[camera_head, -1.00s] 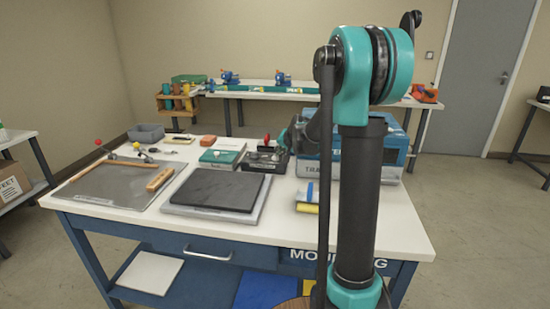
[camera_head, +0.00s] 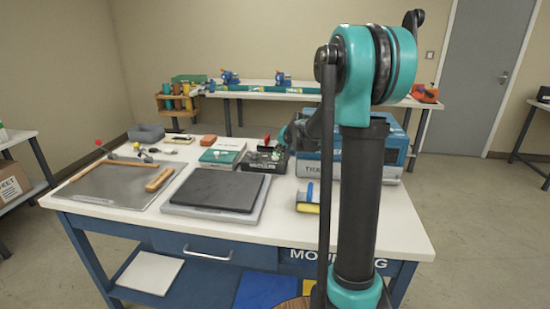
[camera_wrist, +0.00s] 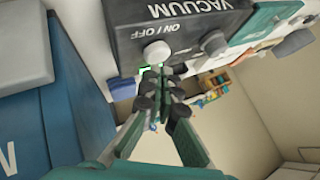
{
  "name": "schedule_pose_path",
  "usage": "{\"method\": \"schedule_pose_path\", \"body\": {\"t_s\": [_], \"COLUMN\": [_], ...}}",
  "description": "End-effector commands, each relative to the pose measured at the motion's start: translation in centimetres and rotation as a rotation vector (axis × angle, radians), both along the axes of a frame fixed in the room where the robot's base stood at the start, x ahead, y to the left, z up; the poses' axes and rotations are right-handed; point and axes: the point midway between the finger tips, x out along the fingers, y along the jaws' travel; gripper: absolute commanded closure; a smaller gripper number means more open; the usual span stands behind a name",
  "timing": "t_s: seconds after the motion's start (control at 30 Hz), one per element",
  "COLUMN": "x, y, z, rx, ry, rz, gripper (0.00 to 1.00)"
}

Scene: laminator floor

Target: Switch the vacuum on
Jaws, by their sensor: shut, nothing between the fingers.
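The dark vacuum box (camera_wrist: 125,35) fills the top of the wrist view, with "VACUUM" and "ON / OFF" lettering upside down. A pale round button (camera_wrist: 157,53) and a grey round knob (camera_wrist: 213,42) are on its face. My gripper (camera_wrist: 160,78) is shut and empty, its tips right by the pale button; whether they touch it is unclear. A bit of bright green shows beside the tips.
A blue machine (camera_wrist: 55,110) stands close beside the gripper; it also shows in the head view (camera_head: 395,150). A dark slab (camera_head: 218,191), a grey mat with a wooden bar (camera_head: 110,185) and a roller (camera_head: 307,198) lie on the table. The front right tabletop is clear.

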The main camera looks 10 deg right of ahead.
Motion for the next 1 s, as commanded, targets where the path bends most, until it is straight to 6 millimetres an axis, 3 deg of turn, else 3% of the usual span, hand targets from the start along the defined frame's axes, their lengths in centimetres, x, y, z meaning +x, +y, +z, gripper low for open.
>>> {"method": "schedule_pose_path", "body": {"t_s": [0.27, 0.8, 1.0], "x": [0.0, 0.0, 0.0], "y": [0.0, 0.0, 0.0], "z": [0.4, 5.2, 6.0], "rx": [0.0, 0.0, 0.0], "ry": [0.0, 0.0, 0.0], "rz": [0.0, 0.0, 0.0], "gripper": [1.0, 1.0, 1.0]}}
